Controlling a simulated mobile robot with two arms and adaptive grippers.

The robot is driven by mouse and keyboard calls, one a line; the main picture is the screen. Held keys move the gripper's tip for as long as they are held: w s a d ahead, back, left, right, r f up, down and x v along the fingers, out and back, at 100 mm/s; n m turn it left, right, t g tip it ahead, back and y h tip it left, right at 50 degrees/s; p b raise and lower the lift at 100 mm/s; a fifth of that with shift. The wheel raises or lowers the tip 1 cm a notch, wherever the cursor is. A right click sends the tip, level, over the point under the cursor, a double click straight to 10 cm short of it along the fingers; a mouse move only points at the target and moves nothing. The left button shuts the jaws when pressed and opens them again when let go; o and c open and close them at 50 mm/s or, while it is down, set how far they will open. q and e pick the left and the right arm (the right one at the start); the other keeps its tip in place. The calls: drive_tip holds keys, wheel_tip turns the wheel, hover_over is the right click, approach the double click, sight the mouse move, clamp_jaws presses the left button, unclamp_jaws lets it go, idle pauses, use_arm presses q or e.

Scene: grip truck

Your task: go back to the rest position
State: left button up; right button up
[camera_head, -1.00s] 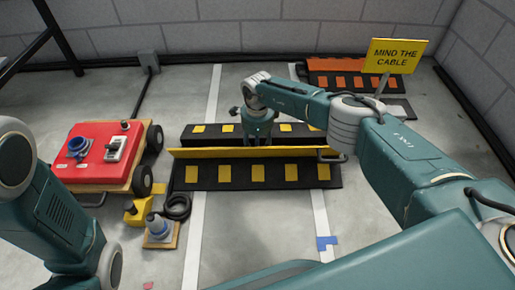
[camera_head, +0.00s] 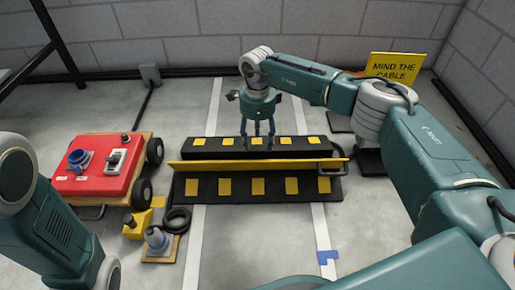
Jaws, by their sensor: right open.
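My right gripper (camera_head: 257,140) points down, fingers apart and empty, over the back part of the black and yellow cable ramp (camera_head: 262,187). I cannot tell how far its tips are above the ramp. The ramp lies on the floor with its yellow-edged lid (camera_head: 258,165) raised between the front and back parts. A handle is at its right end. My left arm shows at the left edge, but its gripper is outside the view.
A red cart (camera_head: 97,183) with a blue socket and a switch stands at left. A grey plug on a wooden block (camera_head: 160,243), a yellow block (camera_head: 137,224) and a black cable coil (camera_head: 177,219) lie beside it. A yellow sign (camera_head: 394,67) stands behind my right arm.

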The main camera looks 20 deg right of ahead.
drive_tip(key=shift+r, duration=0.35)
